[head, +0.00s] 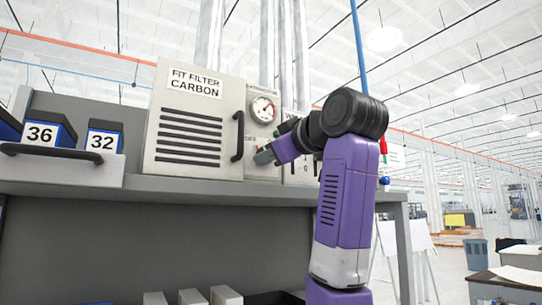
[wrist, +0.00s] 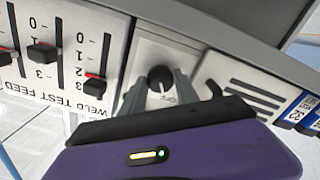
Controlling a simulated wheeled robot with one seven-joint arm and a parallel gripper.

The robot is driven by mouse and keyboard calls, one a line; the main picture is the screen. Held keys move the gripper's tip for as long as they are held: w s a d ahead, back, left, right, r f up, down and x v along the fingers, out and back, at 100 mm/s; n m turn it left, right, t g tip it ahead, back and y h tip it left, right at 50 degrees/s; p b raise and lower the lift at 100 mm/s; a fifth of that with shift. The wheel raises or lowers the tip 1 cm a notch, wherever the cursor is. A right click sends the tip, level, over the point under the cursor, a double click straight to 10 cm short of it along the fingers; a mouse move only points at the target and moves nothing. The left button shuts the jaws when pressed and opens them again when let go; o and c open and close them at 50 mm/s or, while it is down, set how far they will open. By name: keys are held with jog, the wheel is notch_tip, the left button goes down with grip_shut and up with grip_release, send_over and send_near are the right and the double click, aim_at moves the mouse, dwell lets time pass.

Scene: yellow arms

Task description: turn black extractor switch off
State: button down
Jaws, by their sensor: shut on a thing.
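The black extractor switch (wrist: 160,78) is a round knob on a pale panel, seen upside down in the wrist view, with a partly covered OFF label beside it. My gripper (wrist: 158,88) has its grey fingers on either side of the knob and is shut on it. In the head view my gripper (head: 264,156) is at the lower part of the extractor panel (head: 258,90), below a round gauge (head: 263,109). There the gripper hides the knob. I cannot tell exactly which way the knob points.
A carbon filter box (head: 190,125) with a black handle (head: 238,136) stands just left of the gripper. A weld test feed panel (wrist: 60,50) with black sliders is beside the switch. Blue-and-black numbered boxes (head: 103,137) sit farther left on the grey shelf (head: 190,188).

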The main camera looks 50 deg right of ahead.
jog(key=shift+n, duration=1.2)
jog(key=c, duration=0.9)
grip_release()
jog(key=b+v, duration=0.3)
jog(key=v, duration=0.5)
